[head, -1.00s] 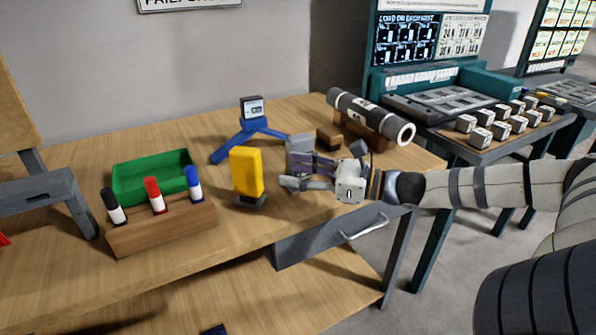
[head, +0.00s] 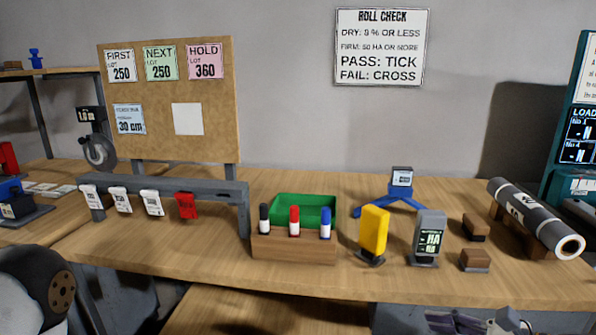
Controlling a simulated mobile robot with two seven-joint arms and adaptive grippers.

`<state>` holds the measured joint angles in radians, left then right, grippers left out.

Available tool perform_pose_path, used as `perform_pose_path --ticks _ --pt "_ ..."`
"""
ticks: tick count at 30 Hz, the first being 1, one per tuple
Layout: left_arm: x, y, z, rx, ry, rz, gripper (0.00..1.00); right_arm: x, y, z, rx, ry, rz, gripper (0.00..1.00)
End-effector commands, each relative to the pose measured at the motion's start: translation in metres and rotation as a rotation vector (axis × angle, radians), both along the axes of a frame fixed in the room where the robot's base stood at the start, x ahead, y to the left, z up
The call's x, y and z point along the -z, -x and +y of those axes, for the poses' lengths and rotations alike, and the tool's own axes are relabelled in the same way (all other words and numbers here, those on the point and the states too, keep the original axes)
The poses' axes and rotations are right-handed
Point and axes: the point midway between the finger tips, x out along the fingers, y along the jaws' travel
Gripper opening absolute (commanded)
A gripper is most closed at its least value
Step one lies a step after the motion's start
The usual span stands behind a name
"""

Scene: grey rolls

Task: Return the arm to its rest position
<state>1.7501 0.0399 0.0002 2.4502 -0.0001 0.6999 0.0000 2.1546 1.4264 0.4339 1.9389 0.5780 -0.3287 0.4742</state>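My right gripper (head: 458,322) shows at the bottom edge of the head view, below the table's front edge and partly cut off. Its purple-grey fingers point left. I see nothing held in it, but its opening is unclear. It is apart from the grey meter (head: 428,238), which stands upright on the wooden table (head: 400,285) beside the yellow meter (head: 373,231). A pale rounded part of my body shows at the lower left; my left gripper is not in view.
A marker block (head: 293,247) holds black, red and blue markers before a green tray (head: 322,203). A blue-legged stand (head: 400,190) is behind. A grey roll (head: 530,218) rests on a cradle at right. Tags hang from a rail (head: 220,188) at left.

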Motion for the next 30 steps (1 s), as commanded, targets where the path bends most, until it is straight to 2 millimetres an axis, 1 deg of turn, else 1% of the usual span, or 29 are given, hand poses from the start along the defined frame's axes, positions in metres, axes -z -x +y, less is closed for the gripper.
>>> perform_pose_path --ticks 1,2,3,5,6,8,9,12,13,15,18,19,22,30 --pt "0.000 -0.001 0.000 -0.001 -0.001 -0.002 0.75 0.027 0.017 0.025 -0.107 0.107 0.047 0.48" --pt "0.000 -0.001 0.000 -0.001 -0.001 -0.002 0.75 0.044 0.030 0.038 -0.177 0.180 0.071 0.48" --pt "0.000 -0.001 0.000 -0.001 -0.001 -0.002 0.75 0.067 0.051 0.054 -0.280 0.282 0.100 0.48" --pt "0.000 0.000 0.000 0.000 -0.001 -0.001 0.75 0.102 0.090 0.072 -0.464 0.450 0.134 0.48" --pt "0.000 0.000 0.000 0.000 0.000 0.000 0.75 0.124 0.121 0.080 -0.611 0.570 0.144 0.48" --pt "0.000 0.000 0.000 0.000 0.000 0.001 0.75 0.153 0.171 0.084 -0.859 0.750 0.131 0.48" --pt "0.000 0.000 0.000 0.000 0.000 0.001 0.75 0.166 0.201 0.081 -1.025 0.857 0.103 0.48" --pt "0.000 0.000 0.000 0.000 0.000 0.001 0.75 0.182 0.258 0.068 -1.410 1.053 -0.022 0.48" --pt "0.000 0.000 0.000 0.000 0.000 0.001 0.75 0.183 0.270 0.064 -1.508 1.093 -0.069 0.48" --pt "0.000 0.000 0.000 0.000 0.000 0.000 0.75 0.183 0.290 0.058 -1.694 1.154 -0.176 0.48" --pt "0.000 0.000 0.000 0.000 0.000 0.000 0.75 0.182 0.304 0.054 -1.853 1.195 -0.291 0.48" --pt "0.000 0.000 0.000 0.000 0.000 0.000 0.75 0.181 0.306 0.054 -1.878 1.201 -0.312 0.48" --pt "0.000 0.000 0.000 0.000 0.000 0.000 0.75 0.180 0.308 0.054 -1.912 1.209 -0.346 0.48" --pt "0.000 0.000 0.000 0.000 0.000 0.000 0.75 0.180 0.307 0.054 -1.907 1.209 -0.343 0.48"
